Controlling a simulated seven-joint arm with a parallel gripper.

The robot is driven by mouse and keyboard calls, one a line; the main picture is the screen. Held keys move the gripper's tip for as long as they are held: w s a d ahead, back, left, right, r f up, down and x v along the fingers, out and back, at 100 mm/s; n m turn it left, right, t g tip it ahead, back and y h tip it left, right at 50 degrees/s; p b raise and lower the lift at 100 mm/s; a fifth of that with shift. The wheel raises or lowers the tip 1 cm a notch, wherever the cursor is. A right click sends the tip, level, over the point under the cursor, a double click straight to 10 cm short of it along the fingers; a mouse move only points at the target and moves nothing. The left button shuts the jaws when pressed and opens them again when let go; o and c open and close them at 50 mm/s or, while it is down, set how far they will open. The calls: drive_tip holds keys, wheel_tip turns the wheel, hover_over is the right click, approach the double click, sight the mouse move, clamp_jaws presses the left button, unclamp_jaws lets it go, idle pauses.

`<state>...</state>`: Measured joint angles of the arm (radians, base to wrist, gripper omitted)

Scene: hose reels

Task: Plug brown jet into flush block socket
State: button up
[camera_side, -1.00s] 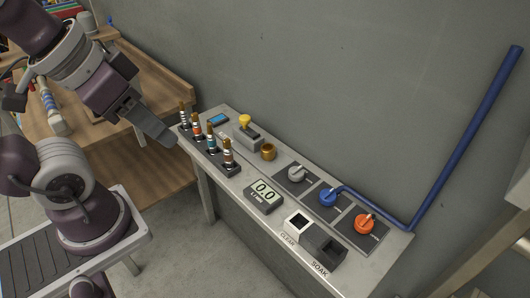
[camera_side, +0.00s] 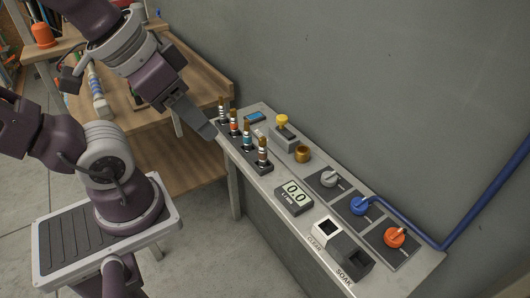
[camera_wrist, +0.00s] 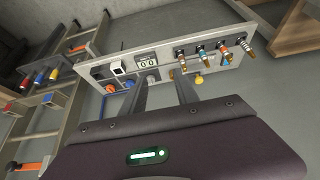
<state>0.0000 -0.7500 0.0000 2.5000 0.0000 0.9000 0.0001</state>
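Several banded jets with brown tops stand upright in a dark rack (camera_side: 236,154) at the bench's left end. The front jet (camera_side: 263,150) has orange-brown and white bands and looks like the brown one. The others show red-orange, teal and pale bands. A grey block with a yellow knob (camera_side: 283,121) and a brass round fitting (camera_side: 302,154) stand to the right of the rack; I cannot tell for certain which is the flush block socket. My gripper (camera_side: 211,131) is left of the rack, apart from the jets. In the wrist view its fingers (camera_wrist: 164,74) are apart and empty.
On the bench are a meter reading 0.0 (camera_side: 294,196), grey (camera_side: 329,179), blue (camera_side: 359,205) and orange (camera_side: 395,237) valve knobs, and white CLEAR (camera_side: 326,231) and dark SOAK (camera_side: 351,254) boxes. A blue pipe (camera_side: 492,196) rises at the right. A wooden table (camera_side: 190,75) stands behind my arm.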

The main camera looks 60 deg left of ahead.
idle(0.4)
drive_tip(key=shift+o, duration=0.8)
drive_tip(key=n+g+h, duration=0.1)
drive_tip(key=n+g, duration=0.5)
drive_tip(key=n, duration=1.2)
hover_over(263, 146)
drive_tip(key=f, duration=0.7)
drive_tip(key=a+f, duration=0.1)
drive_tip(key=f, duration=0.3)
drive_tip(key=shift+f, duration=0.35)
drive_tip(key=f, duration=0.6)
drive_tip(key=shift+w+d+f, duration=0.1)
drive_tip(key=shift+d+f, duration=0.2)
drive_tip(key=shift+f, duration=0.05)
drive_tip(key=shift+d+f, duration=0.1)
drive_tip(key=shift+f, duration=0.25)
clamp_jaws()
